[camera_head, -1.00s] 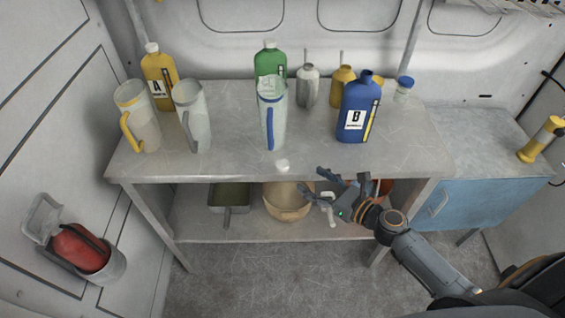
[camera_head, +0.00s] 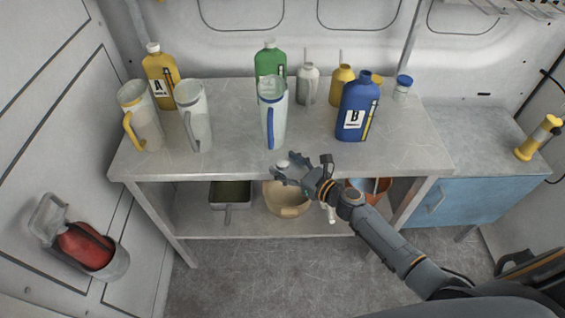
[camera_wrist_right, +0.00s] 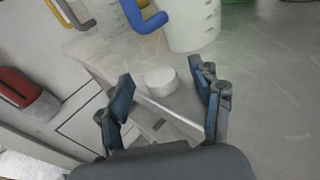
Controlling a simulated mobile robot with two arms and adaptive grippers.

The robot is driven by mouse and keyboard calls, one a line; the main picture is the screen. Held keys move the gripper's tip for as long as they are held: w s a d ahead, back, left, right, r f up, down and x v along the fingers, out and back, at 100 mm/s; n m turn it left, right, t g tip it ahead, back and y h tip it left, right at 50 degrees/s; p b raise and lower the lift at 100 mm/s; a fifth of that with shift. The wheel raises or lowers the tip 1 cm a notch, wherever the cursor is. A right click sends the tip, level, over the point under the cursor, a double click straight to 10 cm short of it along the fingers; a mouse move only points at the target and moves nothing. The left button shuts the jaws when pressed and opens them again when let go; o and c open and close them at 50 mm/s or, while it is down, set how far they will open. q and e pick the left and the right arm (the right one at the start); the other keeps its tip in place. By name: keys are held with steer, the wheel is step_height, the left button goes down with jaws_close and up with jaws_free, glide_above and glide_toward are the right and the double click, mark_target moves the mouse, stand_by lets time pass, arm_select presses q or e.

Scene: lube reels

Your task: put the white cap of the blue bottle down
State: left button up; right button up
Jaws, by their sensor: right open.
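The white cap (camera_head: 282,164) sits on the table near its front edge. In the right wrist view the cap (camera_wrist_right: 160,80) shows between and just beyond my spread fingertips. My right gripper (camera_head: 285,170) is open, with its fingers around the cap's near side; I cannot tell whether they touch it. The fingers also show apart in the right wrist view (camera_wrist_right: 161,88). The blue bottle (camera_head: 357,112), marked B, stands upright and uncapped on the table, right of the cap. My left gripper is not in view.
On the table (camera_head: 225,160), a clear jug with a blue handle (camera_head: 273,115) stands behind the cap. Yellow and green bottles and more jugs stand farther back and left. A shelf below holds a tan bowl (camera_head: 287,203). The table front left of the cap is clear.

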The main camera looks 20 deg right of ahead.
steer(key=c, duration=0.9)
